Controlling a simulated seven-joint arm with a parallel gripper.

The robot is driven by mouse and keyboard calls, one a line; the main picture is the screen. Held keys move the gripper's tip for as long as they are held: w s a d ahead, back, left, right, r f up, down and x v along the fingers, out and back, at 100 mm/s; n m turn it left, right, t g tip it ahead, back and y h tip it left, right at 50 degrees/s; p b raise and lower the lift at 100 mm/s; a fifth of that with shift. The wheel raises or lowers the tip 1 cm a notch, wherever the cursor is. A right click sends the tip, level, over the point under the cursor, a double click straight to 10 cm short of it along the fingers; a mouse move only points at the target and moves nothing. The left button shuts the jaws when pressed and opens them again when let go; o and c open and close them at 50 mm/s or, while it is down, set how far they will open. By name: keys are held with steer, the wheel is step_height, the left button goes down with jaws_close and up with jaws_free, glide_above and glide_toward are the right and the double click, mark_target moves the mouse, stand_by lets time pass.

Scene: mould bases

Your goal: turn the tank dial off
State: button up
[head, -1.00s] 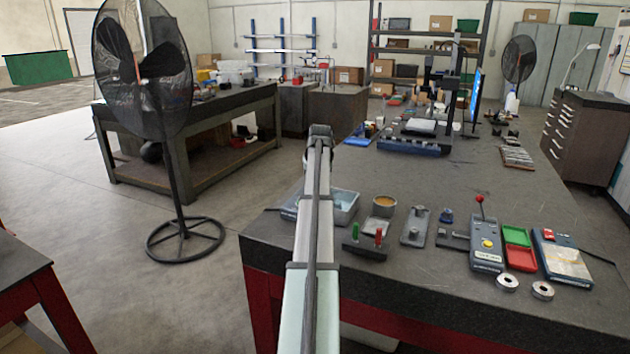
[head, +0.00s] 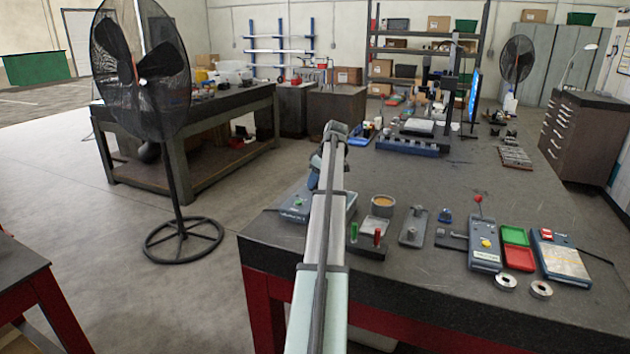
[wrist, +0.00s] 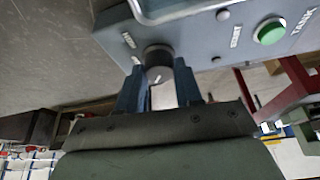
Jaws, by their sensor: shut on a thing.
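The tank (head: 349,203) stands at the near left corner of the bench, partly hidden behind my arm. Its blue-grey control panel (wrist: 195,45) fills the upper middle of the wrist view, with a green button (wrist: 269,31) and TANK lettering. The dial (wrist: 158,56) is a dark round knob with a light face and a small mark on it. My gripper (wrist: 158,88) has one blue finger on each side of the dial and is shut on it. Which setting the mark points to cannot be told. In the head view my arm mostly hides the fingers.
Right of the tank are a round cup (head: 383,205), a block with green and red pegs (head: 367,243), a grey controller (head: 485,250) and red and green trays (head: 518,257). A fan (head: 175,180) stands on the floor at left.

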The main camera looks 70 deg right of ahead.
steer(key=shift+n, duration=0.6)
steer(key=o, duration=1)
steer(key=v, duration=1.3)
steer(key=shift+s+d+r, duration=0.1)
steer(key=shift+d+r, duration=0.15)
steer(key=shift+r, duration=0.15)
steer(key=shift+f, duration=0.1)
